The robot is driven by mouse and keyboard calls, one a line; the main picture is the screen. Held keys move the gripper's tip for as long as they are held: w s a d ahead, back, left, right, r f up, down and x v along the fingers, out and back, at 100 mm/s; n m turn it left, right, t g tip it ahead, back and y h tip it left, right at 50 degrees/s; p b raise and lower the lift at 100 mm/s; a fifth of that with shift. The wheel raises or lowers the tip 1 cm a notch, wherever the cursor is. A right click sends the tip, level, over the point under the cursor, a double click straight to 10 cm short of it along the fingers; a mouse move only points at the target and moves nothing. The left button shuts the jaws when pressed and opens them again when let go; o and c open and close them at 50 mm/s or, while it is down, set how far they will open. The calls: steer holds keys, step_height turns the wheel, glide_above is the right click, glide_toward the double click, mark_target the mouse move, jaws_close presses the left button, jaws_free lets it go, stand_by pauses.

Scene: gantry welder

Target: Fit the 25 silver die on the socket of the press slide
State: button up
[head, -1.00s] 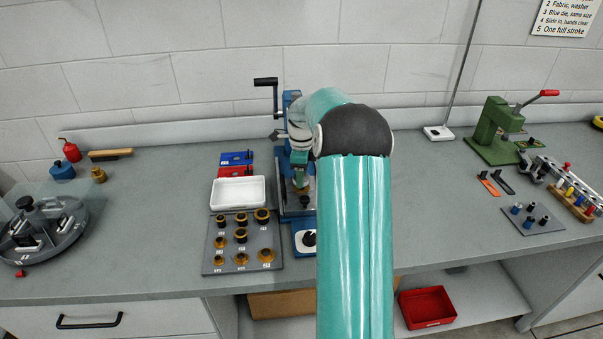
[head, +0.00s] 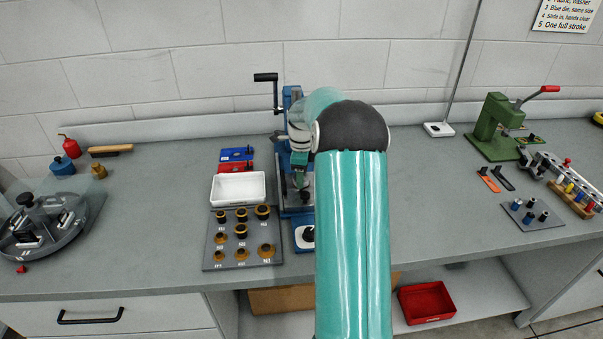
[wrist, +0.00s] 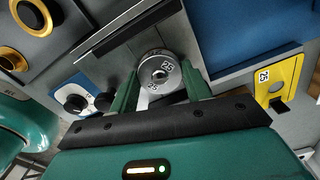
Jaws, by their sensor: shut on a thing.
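The silver die (wrist: 160,74), a round ring marked 25, sits between the two green fingers of my gripper (wrist: 161,84) in the wrist view. The gripper is shut on it. In the head view my gripper (head: 300,178) is at the front of the blue press (head: 288,108), which has a black crank handle at its top. My arm covers part of the press. I cannot make out the slide's socket, nor whether the die touches it.
A grey board (head: 216,262) with several gold-rimmed dies lies left of the press, by a white tray (head: 217,190). A yellow plate marked 25 (wrist: 289,72) and a black knob (wrist: 75,103) are near the gripper. A green press (head: 490,120) stands at the right.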

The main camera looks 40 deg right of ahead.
steer(key=shift+f, duration=0.15)
steer(key=o, duration=1.3)
steer(key=shift+o, duration=0.2)
step_height(320, 180, up, 14)
steer(key=shift+a, duration=0.1)
